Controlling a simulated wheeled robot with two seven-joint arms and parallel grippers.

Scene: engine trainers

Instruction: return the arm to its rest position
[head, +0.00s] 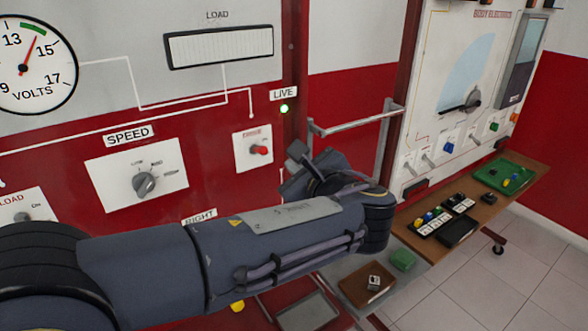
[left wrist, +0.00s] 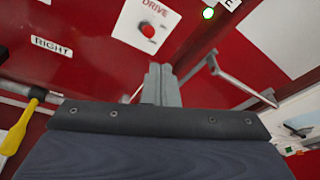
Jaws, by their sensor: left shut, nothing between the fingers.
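My left arm (head: 275,235) reaches across the head view from the lower left, in front of the red panel. My left gripper (head: 297,153) is at its far end, partly hidden by the wrist, just right of the red drive switch (head: 260,150). In the left wrist view, my left gripper (left wrist: 160,82) has its fingers together with nothing between them. The red drive knob (left wrist: 148,31) shows above the fingers there, apart from them. My right gripper is in neither view.
A metal handrail (head: 355,123) juts out just right of the gripper. A speed dial (head: 144,184) and a lit green lamp (head: 284,109) are on the panel. A wooden shelf (head: 520,195) with trays stands at the right. A yellow-handled tool (left wrist: 18,130) shows in the left wrist view.

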